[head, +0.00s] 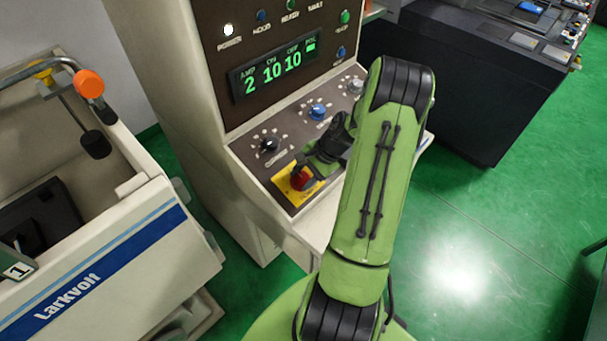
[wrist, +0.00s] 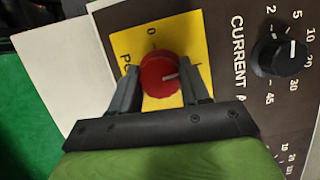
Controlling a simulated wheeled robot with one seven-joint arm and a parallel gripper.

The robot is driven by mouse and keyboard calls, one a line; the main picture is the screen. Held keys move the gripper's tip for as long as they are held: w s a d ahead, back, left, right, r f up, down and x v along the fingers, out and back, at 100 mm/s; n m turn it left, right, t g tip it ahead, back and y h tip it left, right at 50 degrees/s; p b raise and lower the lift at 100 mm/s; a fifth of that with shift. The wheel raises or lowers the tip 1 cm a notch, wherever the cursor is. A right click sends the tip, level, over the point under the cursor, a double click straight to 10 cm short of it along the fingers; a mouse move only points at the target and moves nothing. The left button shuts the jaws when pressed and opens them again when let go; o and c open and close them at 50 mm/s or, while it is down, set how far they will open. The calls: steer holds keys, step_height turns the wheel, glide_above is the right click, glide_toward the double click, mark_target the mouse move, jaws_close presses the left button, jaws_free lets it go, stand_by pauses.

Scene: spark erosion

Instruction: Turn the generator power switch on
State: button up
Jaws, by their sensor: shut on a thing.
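The generator power switch is a red rotary knob (head: 302,179) on a yellow plate (head: 283,185) at the front left of the sloped control panel. In the wrist view the red knob (wrist: 155,80) sits between the two fingers of my gripper (wrist: 160,74), which is shut on it. Its white pointer line faces right, toward the mark opposite the 0, which is at the top of the plate. The display (head: 275,74) glows green with 2, 10, 10, and the white power lamp (head: 228,30) looks lit. My arm hides the right part of the panel.
A black current knob (wrist: 283,57) is right of the plate in the wrist view. A blue knob (head: 318,111) and a grey one are further along. A white Larkvolt tank (head: 110,265) stands left, a dark machine (head: 455,80) back right. Green floor is open at right.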

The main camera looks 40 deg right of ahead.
steer(key=shift+m, duration=0.6)
steer(key=o, duration=1.1)
steer(key=shift+c, duration=0.2)
steer(key=p+v, duration=0.1)
steer(key=v, duration=1.4)
steer(key=shift+s+r, duration=0.25)
steer(key=shift+s, duration=0.15)
